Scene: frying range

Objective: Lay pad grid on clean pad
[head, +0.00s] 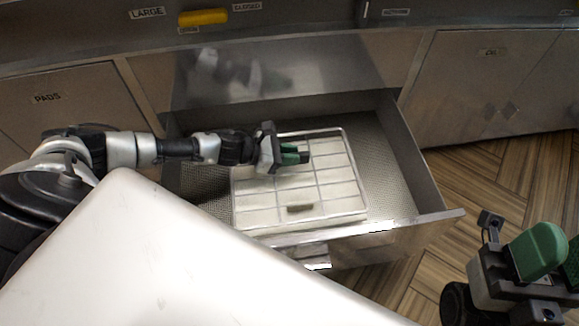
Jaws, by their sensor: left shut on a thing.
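The pad grid (318,185), a pale rectangular frame with thin crossing bars, is inside the open drawer. White pad material (337,191) shows through its cells. The grid looks flat over the pad; I cannot tell whether it touches it everywhere. My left gripper (296,155) reaches in from the left and is shut on the grid near its upper middle, hiding part of it. My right gripper (556,256) is at the lower right, outside the drawer, its green fingers apart and empty; the picture edge cuts it off.
The open metal drawer (400,150) has a textured floor, with bare room left and right of the grid. A cabinet door marked PADS (60,110) is at the left. More cabinet doors (475,85) and wooden floor (490,165) are at the right.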

